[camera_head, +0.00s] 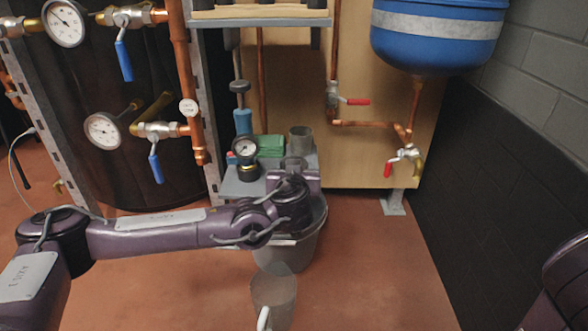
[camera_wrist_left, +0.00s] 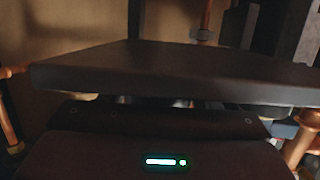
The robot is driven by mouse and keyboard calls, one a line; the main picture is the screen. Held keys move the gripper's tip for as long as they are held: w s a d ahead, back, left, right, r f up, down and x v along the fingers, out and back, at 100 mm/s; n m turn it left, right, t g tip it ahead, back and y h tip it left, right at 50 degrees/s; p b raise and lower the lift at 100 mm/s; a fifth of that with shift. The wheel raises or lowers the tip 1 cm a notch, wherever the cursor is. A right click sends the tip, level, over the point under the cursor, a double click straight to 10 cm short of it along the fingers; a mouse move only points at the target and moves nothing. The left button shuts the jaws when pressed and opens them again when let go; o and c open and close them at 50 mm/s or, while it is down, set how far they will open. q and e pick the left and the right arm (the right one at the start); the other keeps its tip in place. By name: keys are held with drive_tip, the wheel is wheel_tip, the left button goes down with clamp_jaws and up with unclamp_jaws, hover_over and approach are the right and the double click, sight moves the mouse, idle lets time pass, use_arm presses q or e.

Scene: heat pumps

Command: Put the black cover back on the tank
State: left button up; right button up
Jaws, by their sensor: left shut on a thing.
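My left arm comes in from the left in the head view, and its gripper (camera_head: 293,172) is over the grey bucket (camera_head: 300,249). In the left wrist view a wide, flat, dark slab, which looks like the black cover (camera_wrist_left: 175,72), lies across the front of the gripper (camera_wrist_left: 155,100). The gripper is shut on it. I cannot make the slab out in the head view. A large black cylinder (camera_head: 150,195), which may be the tank, stands at left behind pipes and gauges. A blue vessel (camera_head: 436,42) hangs at upper right. My right gripper is out of view.
A grey tray (camera_head: 238,188) behind my gripper carries a pressure gauge (camera_head: 244,148), a green block (camera_head: 271,145) and a metal cup (camera_head: 300,138). A clear jug (camera_head: 273,295) stands in front of the bucket. Copper pipes with valves border the left. The floor at right is clear.

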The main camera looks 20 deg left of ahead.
use_arm(q)
drive_tip(key=shift+r+p, duration=1.55)
drive_tip(key=shift+r, duration=0.65)
